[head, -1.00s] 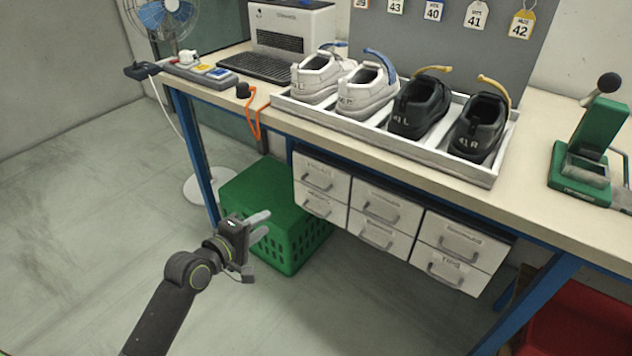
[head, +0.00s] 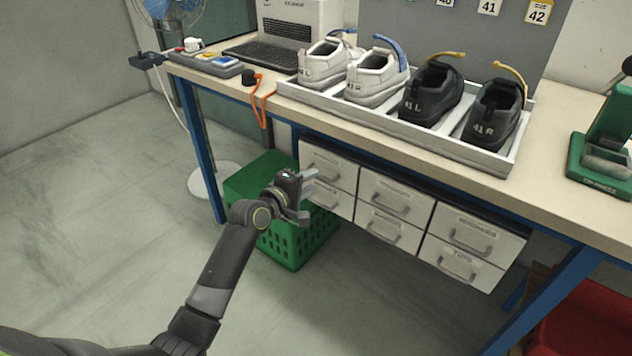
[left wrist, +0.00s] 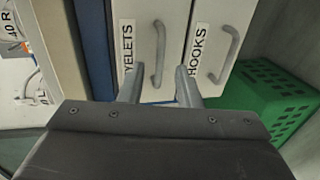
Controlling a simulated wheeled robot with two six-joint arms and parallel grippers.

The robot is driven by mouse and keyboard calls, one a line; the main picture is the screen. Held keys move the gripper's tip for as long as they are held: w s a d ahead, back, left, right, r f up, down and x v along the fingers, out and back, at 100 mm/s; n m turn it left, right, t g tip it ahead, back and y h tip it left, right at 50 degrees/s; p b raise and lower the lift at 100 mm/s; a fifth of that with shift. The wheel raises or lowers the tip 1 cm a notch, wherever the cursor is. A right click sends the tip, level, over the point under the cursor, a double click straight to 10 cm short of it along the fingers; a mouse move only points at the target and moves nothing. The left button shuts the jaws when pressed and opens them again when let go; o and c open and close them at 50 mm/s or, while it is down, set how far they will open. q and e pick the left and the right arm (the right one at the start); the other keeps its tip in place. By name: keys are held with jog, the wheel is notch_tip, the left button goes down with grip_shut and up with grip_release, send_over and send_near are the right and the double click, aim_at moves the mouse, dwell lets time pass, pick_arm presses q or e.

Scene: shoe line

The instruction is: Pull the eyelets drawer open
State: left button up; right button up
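The eyelets drawer (head: 341,169) is the top left one of the drawer block under the bench. It looks shut. In the left wrist view its white front (left wrist: 139,40) carries a cut-off label ending "YELETS" and a grey bar handle (left wrist: 160,48). My left gripper (head: 306,194) is in front of the left drawers, fingers apart and empty. In the left wrist view the fingertips (left wrist: 158,80) stand to either side of the near end of that handle; I cannot tell whether they touch it. My right gripper is not in view.
The hooks drawer (left wrist: 203,58) with its own handle lies beside the eyelets drawer in the wrist view. A green crate (head: 262,180) stands on the floor at the left drawers. A shoe tray (head: 440,148) sits on the bench (head: 560,130) above. Floor at left is clear.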

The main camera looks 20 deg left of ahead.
aim_at(319, 176)
pick_arm(q)
jog(key=shift+x, duration=1.65)
jog(key=shift+c, duration=0.4)
grip_shut()
